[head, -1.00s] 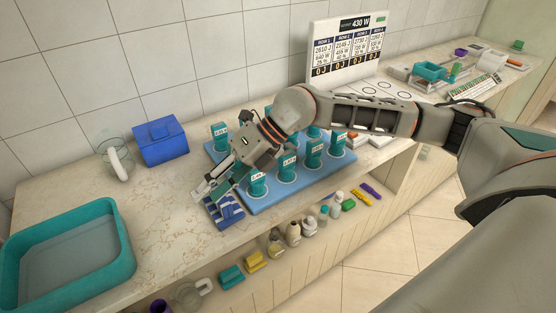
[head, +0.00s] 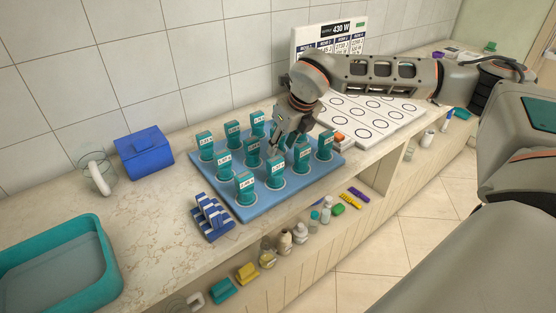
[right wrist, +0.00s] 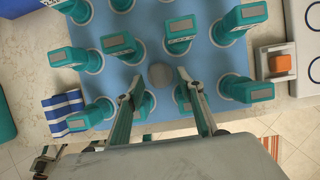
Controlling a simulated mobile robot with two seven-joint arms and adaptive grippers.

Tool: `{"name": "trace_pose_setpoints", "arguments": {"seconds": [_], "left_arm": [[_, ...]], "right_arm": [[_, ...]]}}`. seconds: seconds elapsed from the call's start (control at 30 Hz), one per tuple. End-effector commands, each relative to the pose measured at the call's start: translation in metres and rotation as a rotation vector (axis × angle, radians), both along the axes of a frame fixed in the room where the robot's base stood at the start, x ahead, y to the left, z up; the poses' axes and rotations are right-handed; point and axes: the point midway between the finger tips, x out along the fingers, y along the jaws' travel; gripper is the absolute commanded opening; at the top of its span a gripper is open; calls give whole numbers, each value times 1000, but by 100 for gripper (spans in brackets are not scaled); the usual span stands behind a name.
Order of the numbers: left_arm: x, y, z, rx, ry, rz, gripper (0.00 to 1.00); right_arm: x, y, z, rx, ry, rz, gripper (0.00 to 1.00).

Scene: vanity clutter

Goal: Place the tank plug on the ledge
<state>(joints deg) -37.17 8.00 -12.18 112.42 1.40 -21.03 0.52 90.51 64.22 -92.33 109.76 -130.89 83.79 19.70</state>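No thing that I can surely name as the tank plug shows. The teal tank (head: 105,262) with water in it stands at the left of the counter. My right gripper (head: 276,150) is over the blue board (head: 262,203), among upright teal blocks (head: 245,188). In the right wrist view the right gripper (right wrist: 160,74) is open, its fingers apart. A grey round thing (right wrist: 160,76) shows between the fingertips; I cannot tell whether it is the plug or how far below it is. The ledge (head: 302,258) runs along the counter front. My left gripper is out of view.
A blue and white striped rack (head: 211,218) is beside the board. Several bottles and a yellow block (head: 247,272) stand on the ledge. Bare counter lies between tank and rack.

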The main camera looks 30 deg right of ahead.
Motion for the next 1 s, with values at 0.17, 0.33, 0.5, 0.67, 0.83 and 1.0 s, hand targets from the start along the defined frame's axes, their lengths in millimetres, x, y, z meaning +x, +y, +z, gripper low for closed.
{"name": "trace_pose_setpoints", "arguments": {"seconds": [0.17, 0.33, 0.5, 0.67, 0.83, 1.0], "left_arm": [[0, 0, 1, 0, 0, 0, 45], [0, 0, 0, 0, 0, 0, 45], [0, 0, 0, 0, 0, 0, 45], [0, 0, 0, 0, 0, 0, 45], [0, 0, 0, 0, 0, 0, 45], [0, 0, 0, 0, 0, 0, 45]], "right_arm": [[8, 4, -26, 0, 3, 0, 38], [14, 4, -38, 0, 2, 1, 38], [14, 4, -39, 0, 1, 1, 38], [14, 5, -38, 1, 1, 2, 12], [14, 4, -38, 1, 0, 0, 0], [14, 4, -38, 2, 0, 1, 0]]}}
